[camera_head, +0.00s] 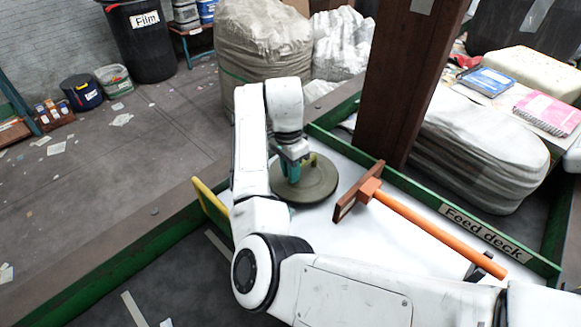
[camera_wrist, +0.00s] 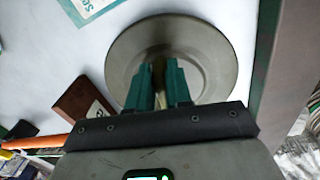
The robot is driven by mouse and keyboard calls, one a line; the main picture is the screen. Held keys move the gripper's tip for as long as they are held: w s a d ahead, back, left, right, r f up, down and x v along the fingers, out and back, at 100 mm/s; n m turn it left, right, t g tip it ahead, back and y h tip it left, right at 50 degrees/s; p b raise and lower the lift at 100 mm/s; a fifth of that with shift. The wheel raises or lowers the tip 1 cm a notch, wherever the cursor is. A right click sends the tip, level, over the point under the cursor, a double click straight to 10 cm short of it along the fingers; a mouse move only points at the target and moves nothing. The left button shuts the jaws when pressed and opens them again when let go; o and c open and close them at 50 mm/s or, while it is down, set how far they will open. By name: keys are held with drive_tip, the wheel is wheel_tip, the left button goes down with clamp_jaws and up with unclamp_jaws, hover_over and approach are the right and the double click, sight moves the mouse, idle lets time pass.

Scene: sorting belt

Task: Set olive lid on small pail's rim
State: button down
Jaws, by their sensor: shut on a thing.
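The olive lid (camera_head: 317,188) is a round, dark disc above the white deck in the head view. It also shows in the wrist view (camera_wrist: 216,62), face-on beneath the fingers. My gripper (camera_head: 292,163) has teal fingers over the middle of the lid. In the wrist view my gripper (camera_wrist: 158,70) is shut on the lid's yellowish knob, which is mostly hidden between the fingers. I cannot tell whether the lid touches the deck or hangs just above it. No small pail can be picked out with certainty; what lies under the lid is hidden.
A brown-headed tool with an orange handle (camera_head: 430,228) lies right of the lid. A brown post (camera_head: 392,85) stands behind. Green rails edge the feed deck (camera_head: 400,250). A blue bucket (camera_head: 82,95) and a grey bucket (camera_head: 114,82) stand on the floor at left.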

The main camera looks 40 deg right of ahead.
drive_tip(key=c, duration=1)
unclamp_jaws()
